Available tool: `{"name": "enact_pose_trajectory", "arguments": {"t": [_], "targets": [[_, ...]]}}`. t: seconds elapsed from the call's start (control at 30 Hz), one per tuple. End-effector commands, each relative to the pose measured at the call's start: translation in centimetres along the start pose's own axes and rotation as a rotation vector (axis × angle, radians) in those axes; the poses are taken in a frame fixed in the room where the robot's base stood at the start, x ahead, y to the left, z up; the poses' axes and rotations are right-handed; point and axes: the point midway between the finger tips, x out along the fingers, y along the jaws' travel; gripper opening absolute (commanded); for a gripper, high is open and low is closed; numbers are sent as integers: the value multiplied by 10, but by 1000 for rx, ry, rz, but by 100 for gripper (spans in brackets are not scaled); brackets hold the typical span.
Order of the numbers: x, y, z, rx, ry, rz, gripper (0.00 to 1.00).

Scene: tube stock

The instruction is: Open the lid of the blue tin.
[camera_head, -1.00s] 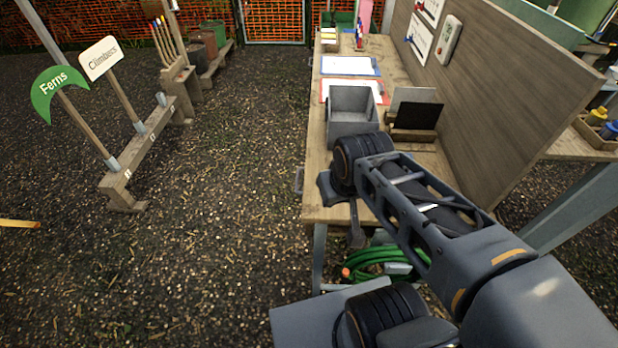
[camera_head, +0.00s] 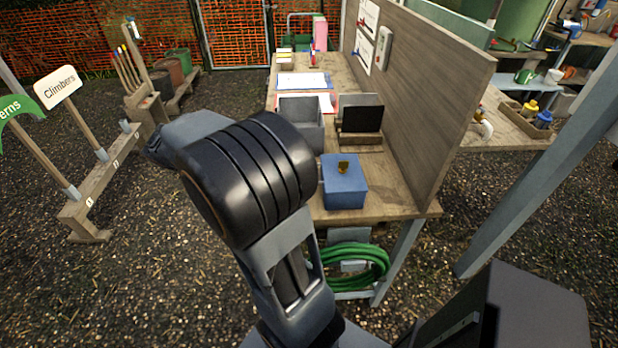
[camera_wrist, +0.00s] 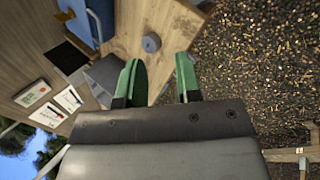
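The blue tin (camera_head: 344,187) stands on the near end of the wooden workbench, with its lid down. A small brass-coloured piece (camera_head: 343,167) sits on top of the lid. A blue shape that looks like the tin (camera_wrist: 84,22) is cut off at the top left of the wrist view. My gripper (camera_wrist: 159,82) has two green fingers, spread apart with nothing between them. It is apart from the tin, toward the bench edge side. In the head view my arm reaches up and left, and the fingers cannot be made out.
A grey open bin (camera_head: 301,122) and a dark panel on a wooden stand (camera_head: 362,120) are behind the tin. A wooden partition (camera_head: 425,120) rises along the bench's right side.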

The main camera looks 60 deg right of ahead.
Motion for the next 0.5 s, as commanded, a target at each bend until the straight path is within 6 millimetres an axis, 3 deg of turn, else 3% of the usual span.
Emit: {"name": "enact_pose_trajectory", "arguments": {"t": [0.03, 0.2, 0.5], "targets": [[19, 8, -18, 45, -67, 86, 32], [60, 40, -60, 194, -217, 366, 32], [105, 68, -96, 344, -319, 674, 32]]}}
